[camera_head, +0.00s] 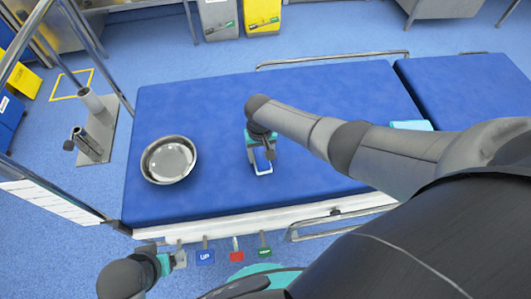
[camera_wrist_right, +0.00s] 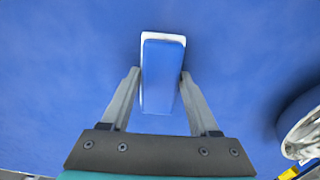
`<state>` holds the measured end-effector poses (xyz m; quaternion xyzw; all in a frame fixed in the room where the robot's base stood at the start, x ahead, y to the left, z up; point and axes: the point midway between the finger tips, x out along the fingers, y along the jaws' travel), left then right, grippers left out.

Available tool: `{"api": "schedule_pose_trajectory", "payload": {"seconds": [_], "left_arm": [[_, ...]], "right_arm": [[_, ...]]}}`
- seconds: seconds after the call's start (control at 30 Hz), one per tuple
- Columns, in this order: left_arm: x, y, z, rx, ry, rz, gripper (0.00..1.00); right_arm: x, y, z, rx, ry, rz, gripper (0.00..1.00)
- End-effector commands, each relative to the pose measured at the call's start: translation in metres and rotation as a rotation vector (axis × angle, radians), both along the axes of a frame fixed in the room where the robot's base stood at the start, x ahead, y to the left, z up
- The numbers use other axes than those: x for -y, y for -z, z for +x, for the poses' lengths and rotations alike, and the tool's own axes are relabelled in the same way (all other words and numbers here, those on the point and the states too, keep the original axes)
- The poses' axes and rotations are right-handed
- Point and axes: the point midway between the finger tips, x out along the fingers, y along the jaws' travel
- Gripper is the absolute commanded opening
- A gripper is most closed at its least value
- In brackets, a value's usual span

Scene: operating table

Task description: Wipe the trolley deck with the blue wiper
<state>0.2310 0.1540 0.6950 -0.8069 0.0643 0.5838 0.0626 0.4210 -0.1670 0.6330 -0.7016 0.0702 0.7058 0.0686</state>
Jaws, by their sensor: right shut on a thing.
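The trolley deck (camera_head: 330,85) is a blue padded surface in the head view, and it fills the background of the right wrist view (camera_wrist_right: 60,70). My right gripper (camera_head: 262,157) is above the middle of the deck, shut on the blue wiper (camera_head: 263,167). In the right wrist view the wiper (camera_wrist_right: 163,75) is a blue block with a white edge, between the two fingers (camera_wrist_right: 160,82). I cannot tell whether it touches the deck. My left gripper (camera_head: 180,258) is low at the deck's front left edge, empty as far as I see; its jaw opening is unclear.
A steel bowl (camera_head: 169,160) stands on the deck's left part and shows at the right wrist view's right edge (camera_wrist_right: 302,128). A light-blue item (camera_head: 411,125) lies by my right arm. Side rails (camera_head: 330,60) run along the deck. The deck's back middle is clear.

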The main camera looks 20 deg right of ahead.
Motion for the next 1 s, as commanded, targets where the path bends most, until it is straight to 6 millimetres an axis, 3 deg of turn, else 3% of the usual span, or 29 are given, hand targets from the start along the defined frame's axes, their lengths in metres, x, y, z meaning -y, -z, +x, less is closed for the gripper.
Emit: {"api": "schedule_pose_trajectory", "payload": {"seconds": [0.3,0.57,1.0], "left_arm": [[0.0,0.004,0.0,0.0,0.0,0.0,0.76],[0.0,0.006,0.0,0.0,0.0,0.0,0.76],[0.0,0.02,0.0,0.0,0.0,0.0,0.76]], "right_arm": [[-0.027,-0.001,0.007,0.0,-0.002,0.002,0.17],[-0.035,-0.002,0.01,0.001,0.0,0.001,0.17],[-0.067,0.001,0.018,0.0,0.0,0.001,0.17]]}}
